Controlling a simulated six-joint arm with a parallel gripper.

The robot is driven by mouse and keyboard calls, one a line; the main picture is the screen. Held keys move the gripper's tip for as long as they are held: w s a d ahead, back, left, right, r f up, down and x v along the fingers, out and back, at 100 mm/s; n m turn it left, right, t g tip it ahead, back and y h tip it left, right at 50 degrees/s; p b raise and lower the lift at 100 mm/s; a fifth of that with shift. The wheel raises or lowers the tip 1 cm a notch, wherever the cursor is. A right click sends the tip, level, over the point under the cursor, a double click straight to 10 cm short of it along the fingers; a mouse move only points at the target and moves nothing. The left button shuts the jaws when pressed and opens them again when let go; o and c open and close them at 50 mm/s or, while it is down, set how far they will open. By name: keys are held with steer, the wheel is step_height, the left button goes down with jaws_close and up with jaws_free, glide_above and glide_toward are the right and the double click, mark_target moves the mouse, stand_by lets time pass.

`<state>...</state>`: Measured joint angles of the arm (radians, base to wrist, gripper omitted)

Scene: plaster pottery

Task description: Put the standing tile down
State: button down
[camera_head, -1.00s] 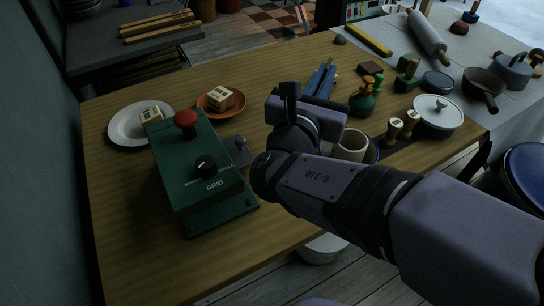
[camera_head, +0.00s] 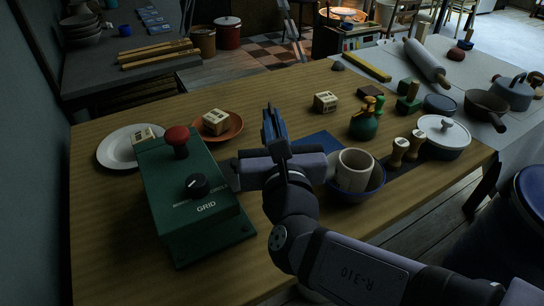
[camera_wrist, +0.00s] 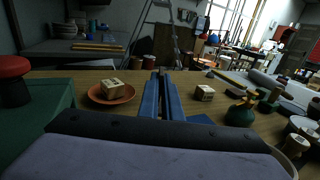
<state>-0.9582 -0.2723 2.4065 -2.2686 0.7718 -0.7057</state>
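No tile can be named as the standing one for certain. A pale block with dark marks (camera_head: 325,102) rests on the table beyond and right of my gripper; it also shows in the wrist view (camera_wrist: 205,93). Another marked block (camera_head: 215,121) sits on an orange plate (camera_head: 236,131), left of my gripper. A third marked block (camera_head: 144,134) is on a white plate (camera_head: 112,152), partly hidden by the green box. My gripper (camera_head: 270,112) points away over the table, its blue fingers close together with a narrow dark gap. I see no block between them.
The green box marked GRID (camera_head: 205,220), with a red knob, stands close left of my gripper. A blue mat (camera_head: 318,143) and a blue bowl holding a cream cup (camera_head: 354,165) are to the right. A green bottle (camera_head: 364,124) and a lidded pot (camera_head: 443,140) stand further right.

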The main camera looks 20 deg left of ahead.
steer(key=shift+f+b, duration=1.3)
steer(key=shift+f, duration=2.2)
steer(key=shift+f, duration=0.2)
steer(key=c, duration=2)
jaws_free()
steer(key=shift+r, duration=0.3)
